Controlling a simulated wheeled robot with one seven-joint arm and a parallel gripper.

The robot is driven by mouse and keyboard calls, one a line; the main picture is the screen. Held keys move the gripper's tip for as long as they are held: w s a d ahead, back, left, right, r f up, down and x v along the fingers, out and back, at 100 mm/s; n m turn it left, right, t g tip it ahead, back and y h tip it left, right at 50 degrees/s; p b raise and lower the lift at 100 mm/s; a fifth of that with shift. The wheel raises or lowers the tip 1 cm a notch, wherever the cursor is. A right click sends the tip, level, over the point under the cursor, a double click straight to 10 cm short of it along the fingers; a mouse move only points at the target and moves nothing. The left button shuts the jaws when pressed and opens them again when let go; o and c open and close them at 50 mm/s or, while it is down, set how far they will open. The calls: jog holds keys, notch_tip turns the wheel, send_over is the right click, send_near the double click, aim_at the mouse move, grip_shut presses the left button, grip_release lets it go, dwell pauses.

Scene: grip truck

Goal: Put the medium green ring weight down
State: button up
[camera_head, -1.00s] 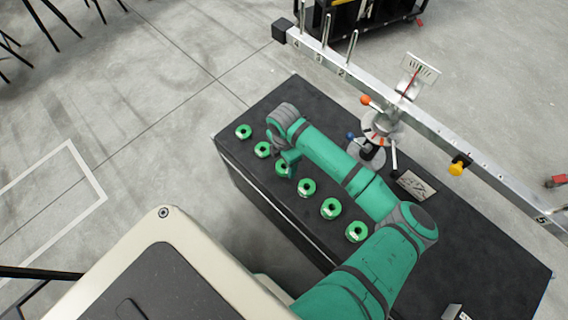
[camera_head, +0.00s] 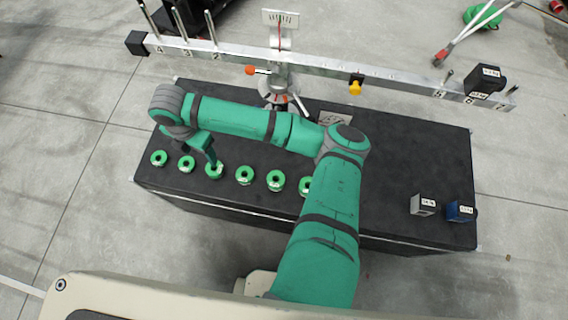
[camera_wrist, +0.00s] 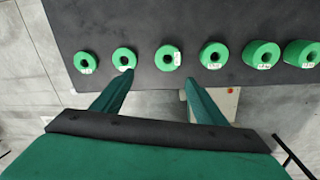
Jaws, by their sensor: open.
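Several green ring weights stand in a row on the black table, growing larger toward the right in the wrist view. The third from the left (camera_head: 214,172) is by my gripper (camera_head: 212,163); I take it as the medium one, though its label is too small to read. It shows in the wrist view (camera_wrist: 167,58) just beyond the gap between my two fingertips (camera_wrist: 157,79). My gripper is open with nothing held between its fingers. The ring rests on the table. Whether a finger touches it I cannot tell.
Neighbouring rings stand close on the left (camera_head: 186,163) and right (camera_head: 244,175). A long metal balance beam (camera_head: 310,66) on a stand runs behind my arm. A grey block (camera_head: 422,205) and a blue block (camera_head: 460,211) sit at the table's right. The table's front edge is near.

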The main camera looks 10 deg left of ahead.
jog(key=s+a+r+m+y, duration=0.2)
jog(key=s+a+r+y, duration=0.15)
jog(key=a, duration=0.45)
jog(key=s+a+r+m+y, duration=0.2)
jog(key=a+y, duration=0.2)
jog(key=a, duration=0.4)
jog(key=w+a+r+m+t+y, duration=0.2)
jog(key=w+r+m+t+y, duration=0.2)
jog(key=r+m+y, duration=0.45)
jog(key=d+f+m+t+h, duration=0.35)
jog(key=d+m, duration=0.25)
jog(key=d, duration=0.2)
jog(key=d+f+m+t+h, duration=0.35)
jog(key=d+m, duration=0.25)
jog(key=d, duration=0.2)
jog(key=d+f+m+t+h, duration=0.2)
jog(key=d+m+t+h, duration=0.15)
jog(key=d+m, duration=0.35)
jog(key=s+d+h, duration=0.3)
jog(key=s+d, duration=0.6)
jog(key=d, duration=0.3)
jog(key=s+d+m+h, duration=0.1)
jog(key=s+d+h, duration=0.2)
jog(key=s+d, duration=0.7)
jog(key=d+t, duration=0.1)
jog(key=d, duration=0.2)
jog(key=shift+s+f, duration=0.25)
